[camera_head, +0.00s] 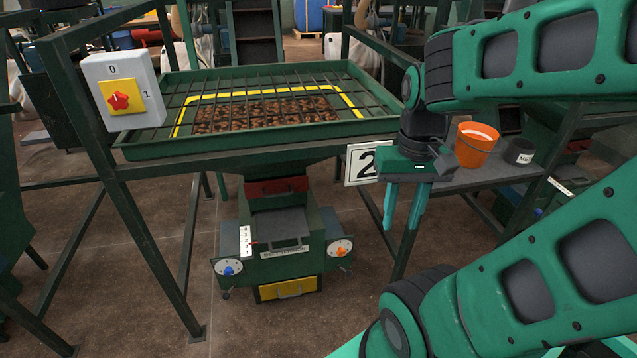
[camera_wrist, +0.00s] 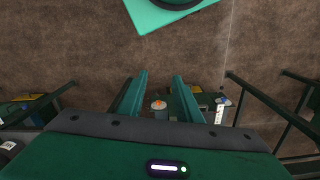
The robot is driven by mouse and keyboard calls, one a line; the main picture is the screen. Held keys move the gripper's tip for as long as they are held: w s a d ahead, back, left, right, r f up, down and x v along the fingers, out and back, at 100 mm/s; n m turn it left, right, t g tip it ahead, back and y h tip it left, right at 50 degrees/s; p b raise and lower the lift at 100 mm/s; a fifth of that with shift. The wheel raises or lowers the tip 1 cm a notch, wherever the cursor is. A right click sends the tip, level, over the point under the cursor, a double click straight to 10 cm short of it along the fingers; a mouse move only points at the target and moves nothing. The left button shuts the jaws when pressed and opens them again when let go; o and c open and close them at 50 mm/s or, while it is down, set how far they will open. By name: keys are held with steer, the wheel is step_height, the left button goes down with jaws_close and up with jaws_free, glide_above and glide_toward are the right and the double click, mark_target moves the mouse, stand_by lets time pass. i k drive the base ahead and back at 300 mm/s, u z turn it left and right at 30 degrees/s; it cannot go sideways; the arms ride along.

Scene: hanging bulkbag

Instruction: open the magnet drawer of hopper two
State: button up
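Hopper two (camera_head: 330,80) has a wide green tray with a grid over brown lumps. A sign with the number 2 (camera_head: 362,163) hangs at its right. Beneath its funnel is a red drawer front (camera_head: 277,187) with a dark handle, apparently shut. A yellow drawer front (camera_head: 289,289) with a handle sits at the bottom of the green unit below. I cannot read which one is the magnet drawer. My gripper (camera_head: 404,210) points down, right of both drawers and apart from them. Its fingers are spread and empty, also in the wrist view (camera_wrist: 159,80).
The green unit (camera_head: 285,240) has a blue knob (camera_head: 228,269), an orange knob (camera_head: 343,251) and a numbered scale (camera_head: 246,241). A switch box (camera_head: 121,95) is on the left post. An orange bucket (camera_head: 476,148) stands on the right shelf (camera_head: 480,178). Frame legs flank the unit.

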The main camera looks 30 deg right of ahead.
mark_target(281, 186)
steer(key=u, duration=1.15)
steer(key=k, duration=0.6)
steer(key=z, duration=1.25)
steer(key=i, duration=0.5)
steer(key=u, duration=0.05)
